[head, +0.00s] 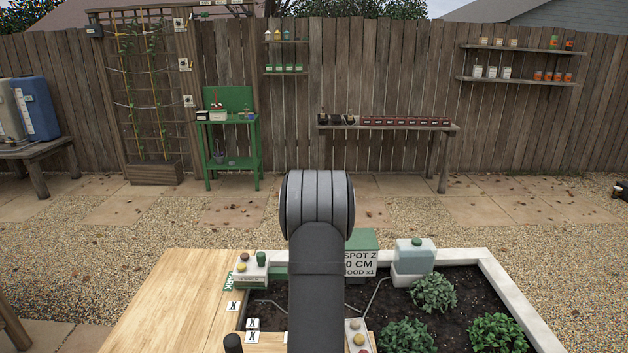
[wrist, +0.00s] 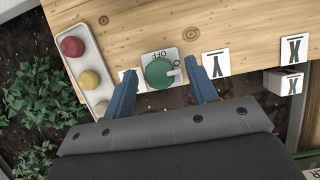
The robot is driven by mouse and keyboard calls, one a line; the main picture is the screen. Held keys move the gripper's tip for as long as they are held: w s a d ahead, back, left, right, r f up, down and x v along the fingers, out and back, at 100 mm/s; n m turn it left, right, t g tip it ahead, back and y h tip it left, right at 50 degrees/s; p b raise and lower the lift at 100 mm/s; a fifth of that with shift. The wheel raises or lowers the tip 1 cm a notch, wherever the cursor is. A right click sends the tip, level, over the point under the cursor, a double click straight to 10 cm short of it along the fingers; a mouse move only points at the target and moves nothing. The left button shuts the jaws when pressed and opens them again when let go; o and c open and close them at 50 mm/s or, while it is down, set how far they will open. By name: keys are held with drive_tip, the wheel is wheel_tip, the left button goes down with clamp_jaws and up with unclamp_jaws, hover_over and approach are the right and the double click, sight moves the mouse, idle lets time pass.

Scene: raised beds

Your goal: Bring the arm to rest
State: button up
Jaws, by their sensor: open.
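My arm rises through the middle of the head view, and my gripper does not show there. In the wrist view my gripper (wrist: 161,66) is open, its two blue fingers spread apart. A green knob (wrist: 158,72) on a white plate marked OFF appears between the fingers, with a gap on each side. I cannot tell how far the fingertips are above it. Nothing is held in the jaws.
A wooden board (head: 165,300) borders the raised bed (head: 512,300) with several plants. A panel (wrist: 85,60) with red and yellow buttons lies left of the fingers. Lettered cards (wrist: 215,64) are to the right. A bottle (head: 415,255) stands on the bed.

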drive_tip(key=n+h, duration=0.1)
drive_tip(key=n, duration=0.1)
drive_tip(key=n+h, duration=0.1)
drive_tip(key=n, duration=0.1)
drive_tip(key=shift+a+n, duration=0.2)
drive_tip(key=shift+n, duration=0.2)
drive_tip(key=shift+n+t+h, duration=0.5)
drive_tip(key=shift+n+t, duration=0.2)
drive_tip(key=shift+n, duration=1)
